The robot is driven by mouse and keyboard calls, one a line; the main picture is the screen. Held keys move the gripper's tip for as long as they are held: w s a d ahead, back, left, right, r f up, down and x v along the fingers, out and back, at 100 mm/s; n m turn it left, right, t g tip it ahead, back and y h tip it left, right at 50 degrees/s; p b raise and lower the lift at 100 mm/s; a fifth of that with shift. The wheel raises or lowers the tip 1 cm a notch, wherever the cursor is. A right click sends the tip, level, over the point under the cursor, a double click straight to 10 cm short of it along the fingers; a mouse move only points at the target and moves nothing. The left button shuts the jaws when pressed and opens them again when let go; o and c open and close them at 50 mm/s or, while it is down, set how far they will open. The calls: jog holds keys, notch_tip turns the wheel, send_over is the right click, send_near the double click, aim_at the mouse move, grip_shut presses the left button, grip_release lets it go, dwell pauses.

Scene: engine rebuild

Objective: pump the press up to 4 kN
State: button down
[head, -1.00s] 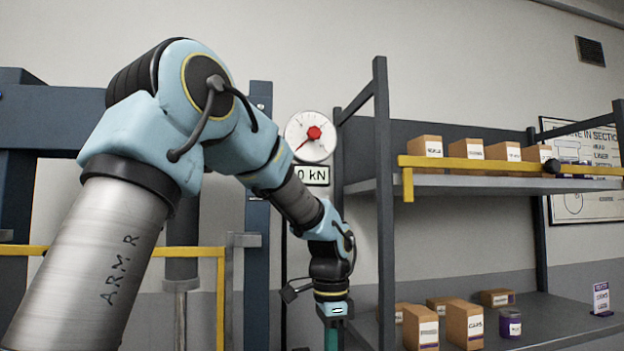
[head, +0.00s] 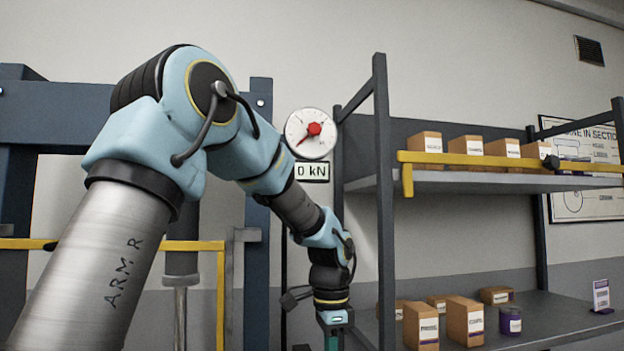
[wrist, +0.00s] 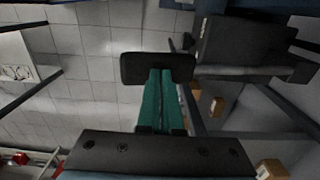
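The press frame (head: 259,200) is dark blue and stands at the left, partly hidden by my arm. Its round white gauge (head: 310,134) has a red hub, and the readout (head: 312,171) below it shows 0 kN. My gripper (head: 332,343) points down at the bottom edge of the head view, right of the press frame, its tips cut off. In the wrist view the teal fingers of my gripper (wrist: 161,75) lie side by side, closed together. A dark block (wrist: 158,62) lies across their tips; I cannot tell whether they touch it or whether it is the pump lever.
A grey shelf rack (head: 385,200) stands close to the right of my gripper, with boxes (head: 466,320) and a purple can (head: 510,321) on it. A yellow rail (head: 480,163) runs along its upper shelf. Another yellow rail (head: 219,290) crosses the press front.

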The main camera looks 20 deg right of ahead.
notch_tip(320, 180, down, 13)
jog(key=b, duration=0.7)
notch_tip(320, 180, up, 16)
jog(key=p, duration=1)
jog(key=shift+f+b, duration=0.5)
jog(key=shift+f, duration=0.6)
jog(key=shift+f+b, duration=0.6)
jog(key=shift+f, duration=0.55)
dwell(0.5)
